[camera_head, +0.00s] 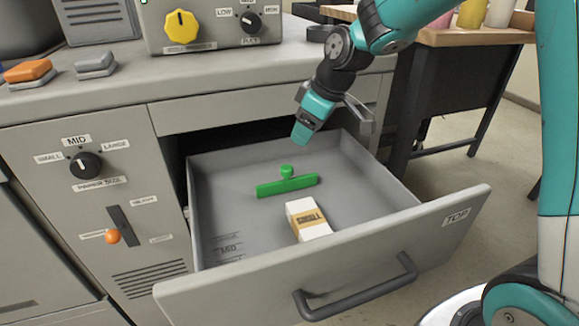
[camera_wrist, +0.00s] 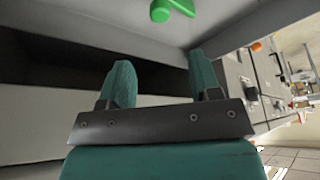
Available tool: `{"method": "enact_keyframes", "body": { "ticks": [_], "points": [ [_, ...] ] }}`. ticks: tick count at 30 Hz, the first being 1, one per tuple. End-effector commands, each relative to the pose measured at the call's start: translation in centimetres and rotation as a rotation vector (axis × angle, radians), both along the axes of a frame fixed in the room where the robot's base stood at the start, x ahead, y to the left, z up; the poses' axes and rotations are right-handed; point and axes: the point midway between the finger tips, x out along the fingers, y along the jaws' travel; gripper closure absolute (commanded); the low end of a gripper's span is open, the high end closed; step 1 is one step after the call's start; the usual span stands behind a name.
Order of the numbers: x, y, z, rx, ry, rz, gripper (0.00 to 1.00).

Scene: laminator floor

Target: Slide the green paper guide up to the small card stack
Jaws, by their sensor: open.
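The green paper guide (camera_head: 287,187) is a low bar with a round knob behind it, standing across the floor of the open drawer. Its knob and part of its bar show at the top edge of the wrist view (camera_wrist: 161,11). The small card stack (camera_head: 310,228) is white with a tan band reading SMALL and lies just in front of the guide, toward the drawer front. They look close, with a narrow gap. My gripper (camera_head: 304,133) is above the back of the drawer, behind the guide. Its two teal fingers are apart and empty in the wrist view (camera_wrist: 160,70).
The grey drawer (camera_head: 415,240) is pulled out, with walls around the guide and a handle in front. Its floor has size marks at the left, including MID (camera_head: 229,249). The cabinet counter (camera_head: 120,85) overhangs behind. The drawer floor around the guide is otherwise clear.

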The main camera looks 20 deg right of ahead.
Motion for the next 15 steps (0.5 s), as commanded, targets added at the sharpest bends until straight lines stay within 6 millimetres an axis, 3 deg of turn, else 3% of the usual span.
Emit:
{"method": "enact_keyframes", "body": {
  "ticks": [6,15],
  "points": [
    [1.3,1.4,-5.0,-0.001,0.006,0.001,0.42],
    [2.8,2.7,-9.9,-0.001,0.002,-0.003,0.42]
  ]
}}
